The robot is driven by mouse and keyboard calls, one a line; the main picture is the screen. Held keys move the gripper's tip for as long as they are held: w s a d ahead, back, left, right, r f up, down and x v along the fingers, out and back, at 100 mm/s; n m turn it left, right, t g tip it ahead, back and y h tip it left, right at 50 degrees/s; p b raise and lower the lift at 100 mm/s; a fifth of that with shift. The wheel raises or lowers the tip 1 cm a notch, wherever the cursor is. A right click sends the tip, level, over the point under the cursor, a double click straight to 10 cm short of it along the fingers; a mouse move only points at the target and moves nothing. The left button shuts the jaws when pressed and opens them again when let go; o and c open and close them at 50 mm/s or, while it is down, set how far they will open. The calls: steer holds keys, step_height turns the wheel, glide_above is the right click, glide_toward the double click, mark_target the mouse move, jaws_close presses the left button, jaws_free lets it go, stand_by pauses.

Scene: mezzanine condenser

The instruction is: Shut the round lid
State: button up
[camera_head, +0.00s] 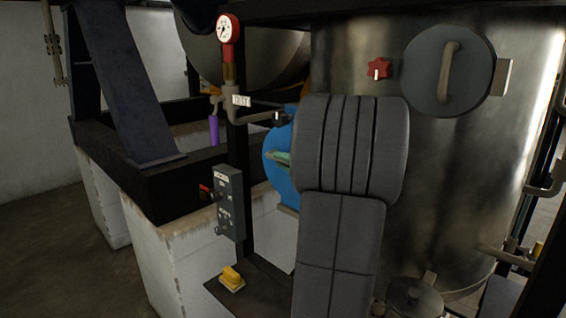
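A round dark grey lid (421,75) with a curved beige handle (447,72) is at the upper right, on the front of a large steel tank (480,160). A pale bracket (503,77) shows at its right edge. A red star knob (379,68) sits on the tank just left of it. The lid faces me; I cannot tell whether it is fully seated or slightly ajar. My grey arm stands in front of the tank, below and left of the lid. My gripper is not recognisable in this view, and the arm hides what lies behind it.
A blue round part (277,172) shows partly behind my arm. A pressure gauge (229,29), pipes and a grey control box (230,203) stand left of it. A smaller round cover (413,297) is at the bottom right. Open floor (50,250) lies at left.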

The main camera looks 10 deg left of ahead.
steer(key=o, duration=0.3)
steer(key=shift+w+r, duration=0.1)
steer(key=shift+r, duration=0.3)
steer(key=shift+o, duration=0.3)
steer(key=shift+f, duration=0.15)
steer(key=shift+d+f, duration=0.1)
steer(key=shift+s+d, duration=0.3)
steer(key=b+v, duration=0.3)
steer(key=v, duration=1)
steer(key=p+x, duration=0.3)
steer(key=x, duration=1.1)
steer(key=shift+s+f, duration=0.1)
